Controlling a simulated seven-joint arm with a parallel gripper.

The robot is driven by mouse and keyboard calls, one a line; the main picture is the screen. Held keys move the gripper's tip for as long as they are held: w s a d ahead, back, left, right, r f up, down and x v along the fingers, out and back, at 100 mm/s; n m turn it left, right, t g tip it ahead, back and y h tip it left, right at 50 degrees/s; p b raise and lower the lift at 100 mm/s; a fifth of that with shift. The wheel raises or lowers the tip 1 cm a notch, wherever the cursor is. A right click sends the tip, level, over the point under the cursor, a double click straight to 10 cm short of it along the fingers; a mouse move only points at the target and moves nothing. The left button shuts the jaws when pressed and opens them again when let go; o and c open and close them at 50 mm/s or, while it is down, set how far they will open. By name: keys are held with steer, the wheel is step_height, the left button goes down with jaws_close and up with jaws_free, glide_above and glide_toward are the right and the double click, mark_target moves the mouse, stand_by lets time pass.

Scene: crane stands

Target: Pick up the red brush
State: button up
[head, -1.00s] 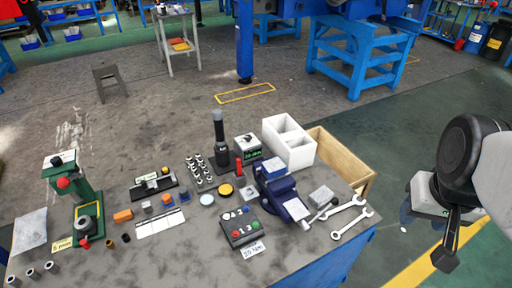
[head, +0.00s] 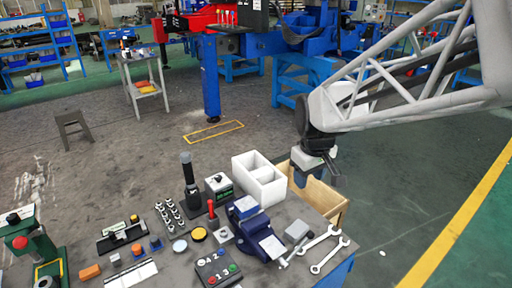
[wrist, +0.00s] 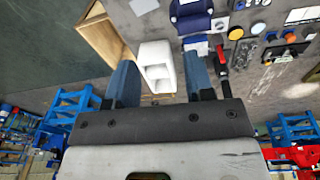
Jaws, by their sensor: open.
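A small upright red item with a dark lower part, perhaps the red brush (head: 211,209), stands on the workbench between the black cylinder tool and the blue vise. It also shows in the wrist view (wrist: 221,56), just right of the right finger; its bristles cannot be made out. My gripper (head: 316,176) is in the air over the wooden crate at the bench's far right edge, well right of the red item. In the wrist view my gripper (wrist: 160,62) has its two blue-grey fingers wide apart, with nothing held between them.
A white divided box (head: 258,182) stands between my gripper and the red item, beside the wooden crate (head: 330,204). The blue vise (head: 254,228), black cylinder tool (head: 189,184), small bolts (head: 169,214), button box (head: 217,267) and wrenches (head: 330,254) crowd the bench (head: 180,270).

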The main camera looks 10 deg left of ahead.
steer(key=w+a+f+n, duration=0.3)
steer(key=w+a+f, duration=0.15)
steer(key=a, duration=0.35)
steer(key=w+a+f+n, duration=0.2)
steer(key=w+a+f, duration=0.25)
steer(key=a, duration=0.25)
steer(key=n+g, duration=0.1)
steer(key=n, duration=0.4)
glide_above(211, 208)
steer(key=f, duration=1.2)
steer(key=shift+w+a+f, duration=0.2)
steer(key=shift+w+f, duration=0.1)
steer(key=shift+w, duration=0.1)
steer(key=shift+f, duration=1.35)
steer(key=shift+f, duration=2.55)
jaws_close()
